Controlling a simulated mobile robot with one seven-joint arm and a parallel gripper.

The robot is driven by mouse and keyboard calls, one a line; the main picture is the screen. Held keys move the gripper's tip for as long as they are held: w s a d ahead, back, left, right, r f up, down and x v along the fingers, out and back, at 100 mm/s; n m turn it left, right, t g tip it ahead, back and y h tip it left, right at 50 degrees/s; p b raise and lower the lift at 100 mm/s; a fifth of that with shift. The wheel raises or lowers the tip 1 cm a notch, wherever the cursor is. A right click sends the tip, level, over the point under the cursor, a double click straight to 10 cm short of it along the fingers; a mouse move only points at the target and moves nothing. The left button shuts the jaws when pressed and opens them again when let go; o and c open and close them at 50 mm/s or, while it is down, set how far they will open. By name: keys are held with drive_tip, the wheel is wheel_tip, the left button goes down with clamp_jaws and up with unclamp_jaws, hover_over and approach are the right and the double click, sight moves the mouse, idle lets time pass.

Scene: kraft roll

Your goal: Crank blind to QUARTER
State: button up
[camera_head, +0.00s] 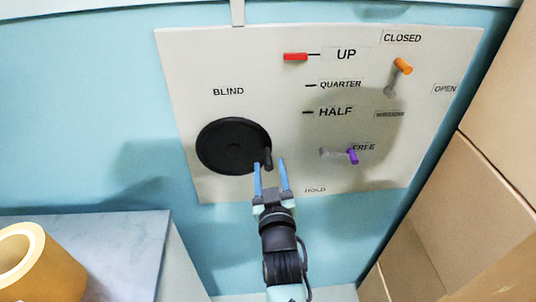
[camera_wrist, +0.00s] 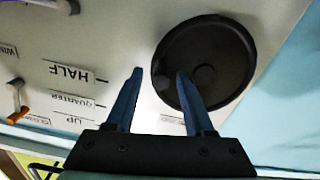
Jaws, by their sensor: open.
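The black round blind crank (camera_head: 228,143) is on the pale panel under the BLIND label, with a short dark handle knob (camera_head: 267,158) at its lower right edge. My gripper (camera_head: 269,163) is open, its two blue fingers pointing at the panel, with the knob showing between the fingertips. I cannot tell how deep the knob sits between them. The red blind marker (camera_head: 295,57) is level with the UP mark, above the QUARTER mark (camera_head: 340,85). In the wrist view the crank (camera_wrist: 215,50) is behind my right finger, and my open gripper (camera_wrist: 160,72) spans its left edge.
The panel (camera_head: 275,45) also has an orange lever (camera_head: 403,66) near CLOSED and a purple-tipped lever (camera_head: 352,156) near FREE. A grey counter (camera_head: 120,235) with a kraft roll (camera_head: 45,265) stands at lower left. Cardboard-coloured boxes (camera_head: 470,190) stand at right.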

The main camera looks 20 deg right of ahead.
sight(268, 160)
drive_tip(key=shift+x, duration=1.85)
clamp_jaws()
